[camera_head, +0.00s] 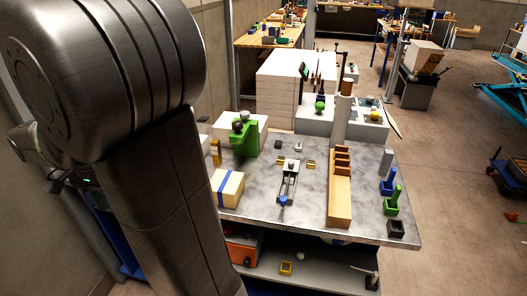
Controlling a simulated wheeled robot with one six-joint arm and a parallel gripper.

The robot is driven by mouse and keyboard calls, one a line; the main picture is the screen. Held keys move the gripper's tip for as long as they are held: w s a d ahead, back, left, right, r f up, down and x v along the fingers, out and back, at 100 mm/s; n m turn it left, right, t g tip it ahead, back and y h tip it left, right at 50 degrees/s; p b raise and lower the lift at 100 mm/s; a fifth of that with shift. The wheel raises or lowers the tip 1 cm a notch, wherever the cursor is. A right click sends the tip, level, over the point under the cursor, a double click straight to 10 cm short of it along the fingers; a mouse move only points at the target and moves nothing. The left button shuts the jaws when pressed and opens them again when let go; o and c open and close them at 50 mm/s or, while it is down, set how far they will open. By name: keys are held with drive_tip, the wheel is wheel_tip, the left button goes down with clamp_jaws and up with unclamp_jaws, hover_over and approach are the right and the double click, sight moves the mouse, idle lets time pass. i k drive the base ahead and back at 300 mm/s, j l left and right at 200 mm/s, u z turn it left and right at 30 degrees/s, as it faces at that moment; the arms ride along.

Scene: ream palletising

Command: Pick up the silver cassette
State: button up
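A grey table (265,197) stands ahead of me with many small items on it. A plain grey upright block (387,161) stands near its right back edge. A silver, long metal fixture with a blue knob (288,185) lies at the table's middle. I cannot tell for certain which of these, if either, is the silver cassette. My large dark arm fills the left of the view and hides the table's left side. My gripper is not visible.
A green device (245,139) and a box with a blue band (227,188) stand at the table's left. A long wooden holder (340,203) stands right of the middle. Blue (387,183) and green (392,203) holders and a black box (396,228) line the right edge.

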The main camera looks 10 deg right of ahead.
sight(388, 157)
drive_tip(key=k+l, duration=0.15)
drive_tip(key=l, duration=0.2)
drive_tip(key=k+l, duration=0.1)
drive_tip(key=l, duration=0.3)
drive_tip(key=k+l, duration=0.15)
drive_tip(key=l, duration=0.2)
drive_tip(key=k+l, duration=0.15)
drive_tip(key=l, duration=0.2)
drive_tip(key=k+l, duration=0.15)
drive_tip(key=l, duration=0.25)
drive_tip(key=k+l, duration=0.1)
drive_tip(key=l, duration=0.85)
drive_tip(key=i+l, duration=0.15)
drive_tip(key=l, duration=0.45)
drive_tip(key=l+z, duration=0.1)
drive_tip(key=l, duration=0.5)
drive_tip(key=i+l, duration=0.1)
drive_tip(key=i, duration=1.1)
